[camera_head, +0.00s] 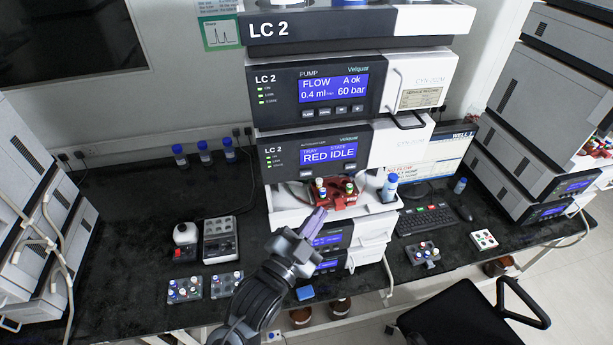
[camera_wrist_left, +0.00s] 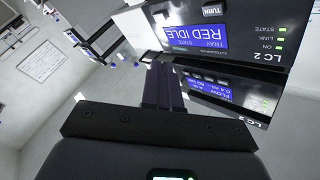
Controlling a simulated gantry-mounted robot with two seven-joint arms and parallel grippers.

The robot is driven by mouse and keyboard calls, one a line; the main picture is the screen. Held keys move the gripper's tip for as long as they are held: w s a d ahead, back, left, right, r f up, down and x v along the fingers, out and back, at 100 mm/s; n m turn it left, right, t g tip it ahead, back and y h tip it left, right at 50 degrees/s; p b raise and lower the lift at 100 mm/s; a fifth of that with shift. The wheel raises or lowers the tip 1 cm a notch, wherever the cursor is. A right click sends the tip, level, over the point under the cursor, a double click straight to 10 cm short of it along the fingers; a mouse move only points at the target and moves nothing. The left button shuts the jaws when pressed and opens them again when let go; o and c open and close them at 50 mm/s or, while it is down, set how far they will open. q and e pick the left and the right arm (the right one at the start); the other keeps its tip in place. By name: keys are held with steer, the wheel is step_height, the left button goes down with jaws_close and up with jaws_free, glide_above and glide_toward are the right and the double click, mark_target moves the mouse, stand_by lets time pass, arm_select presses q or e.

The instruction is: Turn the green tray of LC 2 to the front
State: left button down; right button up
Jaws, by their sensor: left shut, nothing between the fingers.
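The LC 2 stack stands in the middle of the head view. Its autosampler (camera_head: 372,150) has a lit display (camera_head: 329,152) reading RED IDLE; the wrist view shows this display upside down (camera_wrist_left: 195,36), beside a TURN button (camera_wrist_left: 212,11). Below it, a red tray (camera_head: 344,203) with several vials shows at the open front. I see no green tray. My left gripper (camera_head: 318,214) is shut and empty, in front of the red tray and below the display; its fingers also show in the wrist view (camera_wrist_left: 163,75). I cannot tell whether it touches anything. My right gripper is out of view.
A bottle with a blue cap (camera_head: 390,188) stands right of the red tray. Vial racks (camera_head: 185,288) lie on the dark bench at left. A keyboard (camera_head: 426,219) and monitor (camera_head: 450,155) stand at right. More instrument stacks flank both sides. A chair (camera_head: 470,315) is in front.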

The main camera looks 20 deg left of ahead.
mark_target(306, 173)
arm_select(q)
steer(key=shift+w+a, duration=0.1)
steer(key=w+a, duration=0.5)
steer(key=w, duration=0.2)
steer(key=shift+b, duration=0.35)
stand_by(0.4)
stand_by(0.8)
stand_by(0.7)
steer(key=shift+w+a, duration=0.1)
stand_by(0.4)
steer(key=shift+w+a, duration=0.15)
steer(key=shift+w, duration=0.1)
